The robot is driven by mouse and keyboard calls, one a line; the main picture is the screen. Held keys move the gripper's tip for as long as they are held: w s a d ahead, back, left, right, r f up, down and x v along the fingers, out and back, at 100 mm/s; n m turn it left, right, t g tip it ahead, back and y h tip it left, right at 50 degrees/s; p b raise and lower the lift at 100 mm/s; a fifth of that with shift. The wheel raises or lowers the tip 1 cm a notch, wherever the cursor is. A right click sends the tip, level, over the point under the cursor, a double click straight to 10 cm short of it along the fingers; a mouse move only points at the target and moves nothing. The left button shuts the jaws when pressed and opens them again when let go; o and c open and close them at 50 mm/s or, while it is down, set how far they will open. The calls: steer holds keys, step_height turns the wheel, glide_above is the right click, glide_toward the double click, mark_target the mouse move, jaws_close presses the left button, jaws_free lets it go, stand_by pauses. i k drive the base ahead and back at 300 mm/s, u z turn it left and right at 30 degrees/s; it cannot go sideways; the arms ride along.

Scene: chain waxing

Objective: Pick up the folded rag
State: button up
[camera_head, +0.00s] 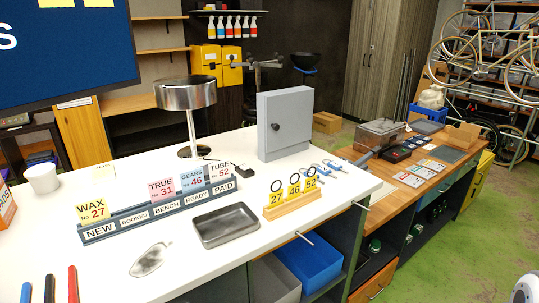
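I cannot pick out a folded rag for certain. A whitish bundle (432,97) sits at the far end of the wooden bench, by a blue crate (427,114). It is too small to tell whether it is cloth. My gripper is not in view, so its opening and anything in it are hidden.
A white counter (205,271) fills the front, with a card rack (160,212), grey metal tray (226,226), lamp (185,95) and grey box (285,123). A wooden bench (392,206) adjoins it at right. Green floor (455,262) is open at lower right.

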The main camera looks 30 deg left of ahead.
mark_target(205, 167)
steer(key=i, duration=0.85)
steer(key=z, duration=0.1)
steer(key=k, duration=0.1)
steer(key=u, duration=2.65)
